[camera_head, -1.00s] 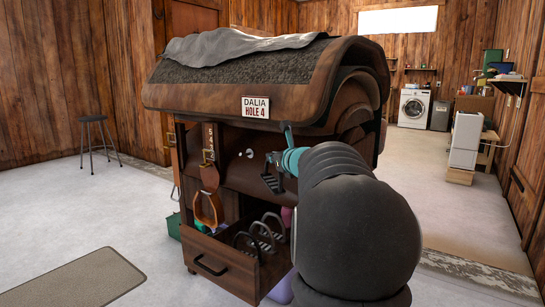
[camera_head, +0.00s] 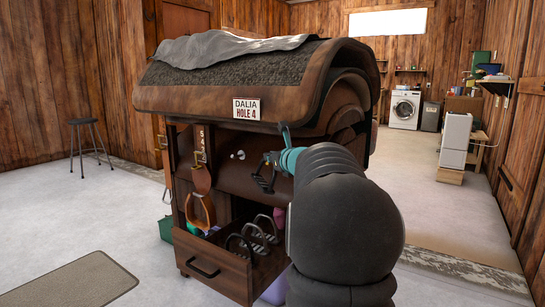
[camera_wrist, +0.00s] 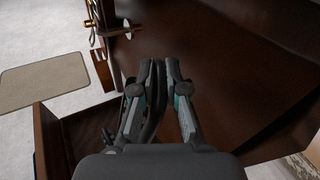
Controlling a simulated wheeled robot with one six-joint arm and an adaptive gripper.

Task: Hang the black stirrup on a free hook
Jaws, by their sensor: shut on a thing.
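My gripper (camera_head: 271,158) is shut on a black stirrup (camera_head: 264,182), which hangs below the fingers in front of the dark brown saddle flap. In the wrist view my gripper (camera_wrist: 158,66) has the dark stirrup (camera_wrist: 155,108) between its fingers, partly hidden by them. The stirrup is apart from the drawer (camera_head: 212,264) below, where several other dark stirrups (camera_head: 252,240) stand. Small pale round fittings (camera_head: 238,155) show on the stand left of my gripper; I cannot tell whether they are hooks. Brass-coloured fittings (camera_wrist: 120,24) show at the upper left of the wrist view.
The open drawer juts out below.

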